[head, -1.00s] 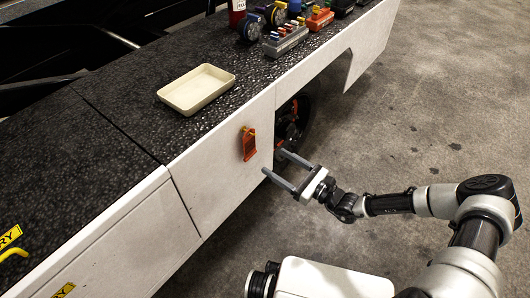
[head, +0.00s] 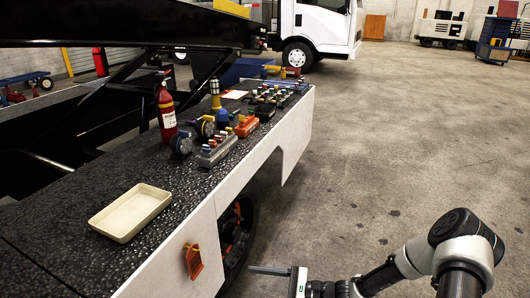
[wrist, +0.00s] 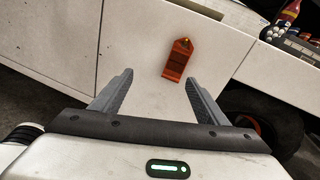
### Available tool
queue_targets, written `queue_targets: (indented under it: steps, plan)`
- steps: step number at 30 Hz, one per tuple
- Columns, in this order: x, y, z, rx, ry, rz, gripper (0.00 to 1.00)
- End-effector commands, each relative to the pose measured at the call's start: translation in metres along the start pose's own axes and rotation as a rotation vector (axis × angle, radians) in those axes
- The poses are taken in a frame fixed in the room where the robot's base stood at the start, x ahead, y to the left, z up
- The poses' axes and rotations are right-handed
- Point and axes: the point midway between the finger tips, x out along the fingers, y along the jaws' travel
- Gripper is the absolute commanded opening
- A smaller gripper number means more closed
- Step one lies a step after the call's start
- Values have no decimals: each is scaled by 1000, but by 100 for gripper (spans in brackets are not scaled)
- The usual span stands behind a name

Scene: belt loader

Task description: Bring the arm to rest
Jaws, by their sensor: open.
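My gripper (wrist: 158,92) is open and empty in the wrist view, its two grey fingers apart. Beyond the fingers is the white side panel of the loader (wrist: 135,45), with an orange tag (wrist: 179,60) on it. The gripper appears clear of the panel. My arm reaches in from the lower right.
A cream tray (head: 131,213) sits on the black deck (head: 60,225). A red extinguisher (head: 166,110) and several control blocks (head: 215,151) stand farther along. A wheel (head: 238,232) is below the deck. The concrete floor (head: 390,150) is open on the right; a white truck (head: 318,25) stands behind.

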Motion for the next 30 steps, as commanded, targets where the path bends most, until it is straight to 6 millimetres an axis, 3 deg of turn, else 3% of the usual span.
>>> queue_targets:
  steps: [1, 15, 30]
  plan:
    - [-7, 1, 15, -80, 47, 81, 68]
    - [-89, 24, 136, -705, 480, 708, 68]
    - [-180, 46, 291, -1320, 977, 1044, 68]
